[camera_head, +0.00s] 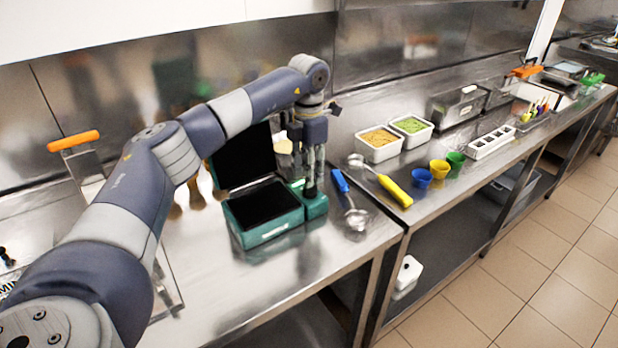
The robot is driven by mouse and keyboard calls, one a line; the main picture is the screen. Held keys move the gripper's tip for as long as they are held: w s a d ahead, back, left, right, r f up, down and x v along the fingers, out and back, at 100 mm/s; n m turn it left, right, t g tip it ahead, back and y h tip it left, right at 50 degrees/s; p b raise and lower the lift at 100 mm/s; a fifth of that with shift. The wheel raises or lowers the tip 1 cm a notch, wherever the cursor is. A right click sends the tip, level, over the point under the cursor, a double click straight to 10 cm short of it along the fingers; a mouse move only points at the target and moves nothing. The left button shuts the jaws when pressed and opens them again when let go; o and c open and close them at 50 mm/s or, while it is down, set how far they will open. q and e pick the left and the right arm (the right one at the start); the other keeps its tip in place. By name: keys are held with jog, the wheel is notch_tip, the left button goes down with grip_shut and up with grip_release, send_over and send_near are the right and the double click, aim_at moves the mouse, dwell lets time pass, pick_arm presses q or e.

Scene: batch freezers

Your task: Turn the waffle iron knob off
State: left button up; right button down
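The waffle iron (264,232) is a teal box with black plates, standing on the steel counter with its dark lid (243,157) raised. A smaller teal control part (316,208) sits at its right side. My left arm reaches in from the left, and its gripper (313,190) points down right at this teal part. The fingers look close together, but whether they are open or shut is unclear. The knob itself is hidden or too small to make out beneath the fingertips. My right gripper is out of view.
A blue-handled scoop (356,218) and a yellow-handled scoop (394,190) lie right of the waffle iron. An orange-handled press (74,142) stands at left.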

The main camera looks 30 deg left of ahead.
aim_at(310, 190)
pick_arm(q)
notch_tip(310, 190, down, 3)
jog(key=shift+w+r, duration=0.15)
jog(key=shift+r, duration=0.05)
jog(key=shift+f, duration=0.5)
grip_shut()
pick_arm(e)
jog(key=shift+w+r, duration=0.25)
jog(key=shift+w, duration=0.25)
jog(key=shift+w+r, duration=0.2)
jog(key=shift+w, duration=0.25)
